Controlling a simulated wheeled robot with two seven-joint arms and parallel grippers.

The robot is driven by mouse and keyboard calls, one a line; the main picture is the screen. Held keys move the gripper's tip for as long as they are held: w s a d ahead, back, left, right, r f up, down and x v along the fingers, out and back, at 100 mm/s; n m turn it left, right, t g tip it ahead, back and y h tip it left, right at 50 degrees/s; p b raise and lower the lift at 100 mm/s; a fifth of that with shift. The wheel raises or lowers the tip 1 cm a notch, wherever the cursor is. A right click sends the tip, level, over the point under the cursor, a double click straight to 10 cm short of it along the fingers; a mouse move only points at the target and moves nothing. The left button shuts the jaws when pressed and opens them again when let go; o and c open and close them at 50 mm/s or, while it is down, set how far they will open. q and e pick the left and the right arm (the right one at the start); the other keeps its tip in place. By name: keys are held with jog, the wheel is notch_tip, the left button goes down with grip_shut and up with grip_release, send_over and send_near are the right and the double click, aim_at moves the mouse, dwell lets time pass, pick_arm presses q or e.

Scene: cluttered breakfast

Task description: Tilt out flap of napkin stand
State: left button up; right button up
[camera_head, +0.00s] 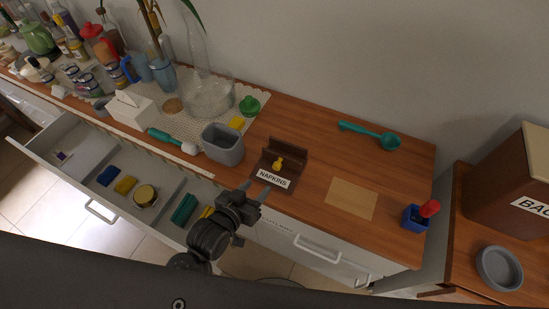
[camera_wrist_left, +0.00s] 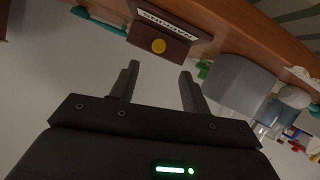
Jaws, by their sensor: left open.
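The dark brown napkin stand (camera_head: 294,162) is on the wooden counter near its front edge, with a white NAPKINS label (camera_head: 272,179) and a yellow knob (camera_head: 278,164). In the left wrist view the stand (camera_wrist_left: 188,35) is at the top, its label turned over and its round yellow knob (camera_wrist_left: 158,46) facing the camera. I cannot tell how far the flap is tilted. My left gripper (camera_head: 258,189) is open and empty at the stand's front, its fingers (camera_wrist_left: 159,72) apart and pointing toward the knob side. No contact shows. My right gripper is out of view.
A grey bin (camera_head: 223,145) stands left of the napkin stand. An open drawer (camera_head: 75,165) juts out at the left. A tan mat (camera_head: 351,198), a teal ladle (camera_head: 370,135) and a blue holder (camera_head: 415,218) lie to the right. Bare counter separates them.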

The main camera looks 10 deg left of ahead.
aim_at(275, 168)
pick_arm(q)
jog(key=p+x, duration=0.1)
jog(key=x, duration=0.9)
jog(key=shift+w+f+p, duration=0.1)
jog(key=shift+w+p, duration=0.05)
jog(key=shift+p, duration=0.25)
jog(key=shift+c, duration=0.5)
